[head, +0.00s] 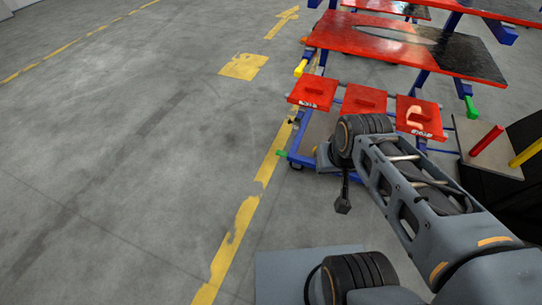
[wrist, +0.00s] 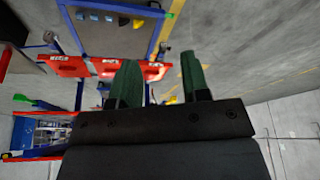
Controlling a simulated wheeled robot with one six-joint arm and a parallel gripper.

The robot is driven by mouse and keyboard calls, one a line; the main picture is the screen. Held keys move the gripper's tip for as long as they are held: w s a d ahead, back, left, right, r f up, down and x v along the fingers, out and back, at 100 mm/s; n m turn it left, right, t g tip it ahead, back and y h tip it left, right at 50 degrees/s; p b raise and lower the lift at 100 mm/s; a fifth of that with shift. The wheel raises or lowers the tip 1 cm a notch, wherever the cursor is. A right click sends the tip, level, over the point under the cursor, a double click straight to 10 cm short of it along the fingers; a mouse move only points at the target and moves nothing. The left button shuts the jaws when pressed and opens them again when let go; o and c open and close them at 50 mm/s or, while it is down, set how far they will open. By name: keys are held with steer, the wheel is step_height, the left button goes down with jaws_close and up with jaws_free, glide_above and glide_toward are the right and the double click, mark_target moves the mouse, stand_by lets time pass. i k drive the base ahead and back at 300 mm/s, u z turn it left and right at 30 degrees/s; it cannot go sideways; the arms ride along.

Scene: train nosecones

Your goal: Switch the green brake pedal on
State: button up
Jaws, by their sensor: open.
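A small green pedal-like piece (head: 282,153) sticks out at the lower left corner of the blue trolley frame (head: 308,162), near the floor. A larger green piece (head: 471,108) hangs below the red table at the right. The wrist view shows a green piece at a blue frame corner (wrist: 170,17) and another at the left (wrist: 21,98); I cannot tell which matches which. My gripper (wrist: 163,68) shows two dark green fingers, apart and empty. It is not in contact with any green piece that I can see. In the head view my arm hides part of the trolley.
Three red plates (head: 364,100) sit on the trolley. A red and black table (head: 405,45) stands behind. A yellow piece (head: 300,68) sticks out at its left. A board with red and yellow posts (head: 487,140) is at the right. The grey floor at the left is clear.

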mark_target(279, 152)
steer(key=u, duration=0.3)
steer(key=i, duration=2.1)
steer(key=z, duration=0.15)
